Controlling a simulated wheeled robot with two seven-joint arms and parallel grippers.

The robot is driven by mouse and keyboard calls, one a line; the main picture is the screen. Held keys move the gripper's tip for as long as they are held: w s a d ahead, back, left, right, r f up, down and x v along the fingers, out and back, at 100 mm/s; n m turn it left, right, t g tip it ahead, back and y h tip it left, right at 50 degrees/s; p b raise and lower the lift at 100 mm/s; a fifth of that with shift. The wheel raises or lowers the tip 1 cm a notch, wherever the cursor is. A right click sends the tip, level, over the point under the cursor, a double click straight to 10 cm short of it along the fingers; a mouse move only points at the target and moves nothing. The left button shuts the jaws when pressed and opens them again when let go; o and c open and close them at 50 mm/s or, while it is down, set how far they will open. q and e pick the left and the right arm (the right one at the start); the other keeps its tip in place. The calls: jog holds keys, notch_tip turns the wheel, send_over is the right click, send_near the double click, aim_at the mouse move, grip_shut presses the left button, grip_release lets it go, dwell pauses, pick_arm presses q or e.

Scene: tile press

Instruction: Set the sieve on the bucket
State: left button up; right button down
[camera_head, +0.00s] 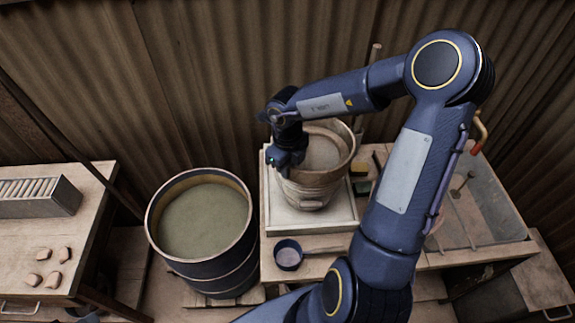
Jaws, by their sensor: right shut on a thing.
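The round sieve (338,136), with a pale brown rim and light inside, is over the mouth of the bucket (310,192). The banded bucket stands in a pale square tray (285,222) on the middle bench. My right gripper (284,166) is shut on the left side of the sieve's rim. The sieve's rim looks higher on the right; I cannot tell whether it rests fully on the bucket. My gripper and wrist hide part of the left rim. My left gripper is not in view.
A big dark drum (158,229) of greenish-grey liquid stands left of the tray. A small dark ladle (288,257) lies in front of the tray. Small blocks (361,188) lie at its right, partly near my arm. A left table (75,225) holds a slatted metal box and several clay pieces.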

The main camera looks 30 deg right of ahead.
jog(key=shift+f, duration=0.3)
dwell(0.4)
jog(key=c, duration=1.5)
grip_release()
notch_tip(320, 180, up, 8)
jog(key=shift+f, duration=0.1)
